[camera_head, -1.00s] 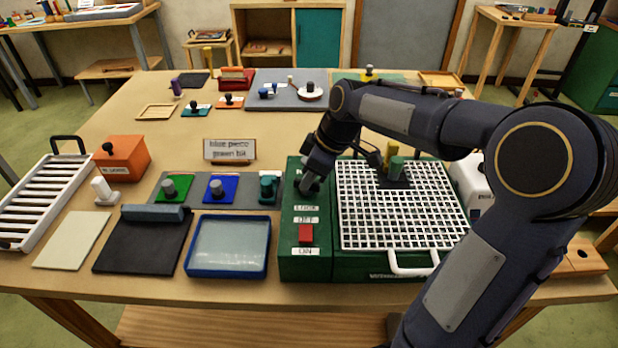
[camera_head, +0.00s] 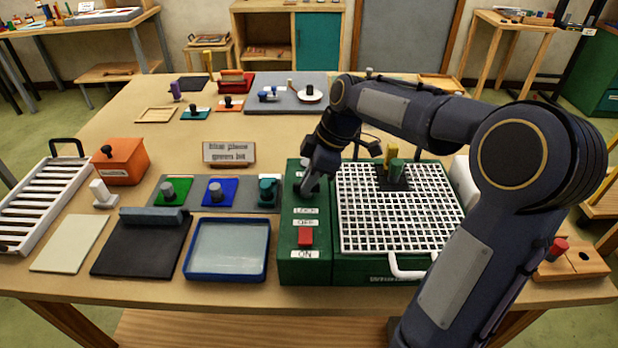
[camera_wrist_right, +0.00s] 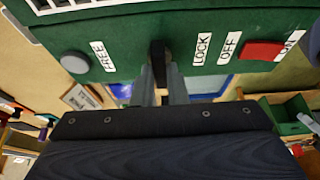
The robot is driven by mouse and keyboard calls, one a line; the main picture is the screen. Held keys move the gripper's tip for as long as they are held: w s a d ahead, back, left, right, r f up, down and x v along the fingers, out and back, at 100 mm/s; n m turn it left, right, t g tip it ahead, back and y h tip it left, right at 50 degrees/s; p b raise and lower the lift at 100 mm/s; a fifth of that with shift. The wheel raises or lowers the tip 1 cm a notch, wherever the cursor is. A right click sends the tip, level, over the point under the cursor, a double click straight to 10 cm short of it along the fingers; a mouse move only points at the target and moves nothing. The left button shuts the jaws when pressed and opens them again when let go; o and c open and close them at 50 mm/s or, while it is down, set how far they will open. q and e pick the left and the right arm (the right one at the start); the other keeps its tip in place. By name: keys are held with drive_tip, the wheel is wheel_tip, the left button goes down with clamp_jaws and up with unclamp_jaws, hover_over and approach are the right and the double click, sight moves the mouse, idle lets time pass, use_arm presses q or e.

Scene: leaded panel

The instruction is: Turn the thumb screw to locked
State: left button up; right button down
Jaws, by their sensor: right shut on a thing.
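The thumb screw (camera_wrist_right: 158,52) shows in the right wrist view as a narrow black grip on the green housing, between the FREE label (camera_wrist_right: 102,56) and the LOCK label (camera_wrist_right: 201,48). My right gripper (camera_wrist_right: 161,84) is shut on it, with the grey fingers on either side. In the head view my right gripper (camera_head: 308,184) is at the upper part of the green box's left strip (camera_head: 290,225), above the LOCK label (camera_head: 305,210). There the gripper mostly hides the screw. My left gripper is not in view.
A red switch (camera_head: 305,236) sits between OFF and ON, close below the gripper. A white grid (camera_head: 395,215) with a handle lies to the right. A blue tray (camera_head: 228,277), dark pad (camera_head: 130,262) and stamps on a grey strip (camera_head: 239,196) lie to the left.

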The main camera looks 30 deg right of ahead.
drive_tip(key=c, duration=1.4)
unclamp_jaws()
drive_tip(key=shift+c, duration=0.2)
drive_tip(key=v, duration=0.8)
drive_tip(key=shift+f, duration=0.1)
